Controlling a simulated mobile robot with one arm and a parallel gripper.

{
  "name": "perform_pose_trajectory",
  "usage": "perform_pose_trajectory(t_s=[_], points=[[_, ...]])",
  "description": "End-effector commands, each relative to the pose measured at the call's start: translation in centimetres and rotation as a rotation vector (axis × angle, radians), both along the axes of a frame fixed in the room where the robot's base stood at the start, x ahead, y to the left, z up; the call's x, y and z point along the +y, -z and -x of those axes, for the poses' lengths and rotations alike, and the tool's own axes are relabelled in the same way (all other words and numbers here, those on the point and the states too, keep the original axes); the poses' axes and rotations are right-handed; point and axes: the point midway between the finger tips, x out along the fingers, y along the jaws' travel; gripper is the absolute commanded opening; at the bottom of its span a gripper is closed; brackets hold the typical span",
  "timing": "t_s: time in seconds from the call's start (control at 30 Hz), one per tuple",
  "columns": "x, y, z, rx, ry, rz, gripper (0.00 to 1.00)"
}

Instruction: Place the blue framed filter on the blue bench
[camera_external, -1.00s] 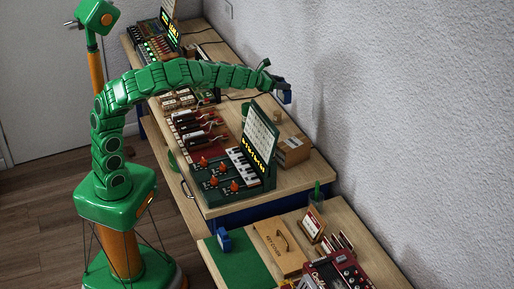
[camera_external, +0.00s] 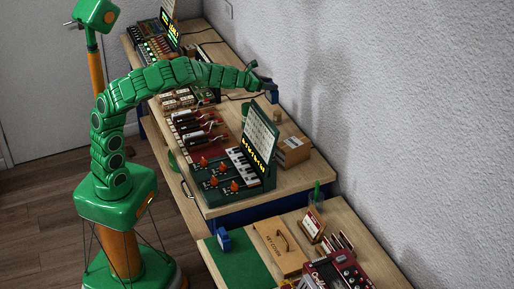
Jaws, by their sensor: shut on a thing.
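My gripper (camera_external: 268,87) is at the end of my green arm, near the wall and behind the upright panel of the keyboard unit. It is shut on a small dark blue thing (camera_external: 274,97), which looks like the blue framed filter. The thing hangs below the fingers and is too small to show its frame clearly. The middle bench (camera_external: 291,182) has a pale wood top and a dark blue body. The held thing is over the back of this bench; I cannot tell whether it touches anything.
A green keyboard unit (camera_external: 238,180) with an upright panel stands at the bench's near end, beside a cardboard box (camera_external: 294,151). The near table holds a green mat (camera_external: 240,262), a small blue block (camera_external: 224,239) and a wooden case (camera_external: 278,247).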

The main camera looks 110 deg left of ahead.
Motion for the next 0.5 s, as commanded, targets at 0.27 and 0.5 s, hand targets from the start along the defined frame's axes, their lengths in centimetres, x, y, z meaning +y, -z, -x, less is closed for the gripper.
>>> perform_pose_trajectory(t_s=[0.27,0.5], points=[[0.0,7.4,0.1,0.003,-0.003,0.004,0.17],[0.0,11.3,-0.1,-0.002,-0.001,0.002,0.17]])
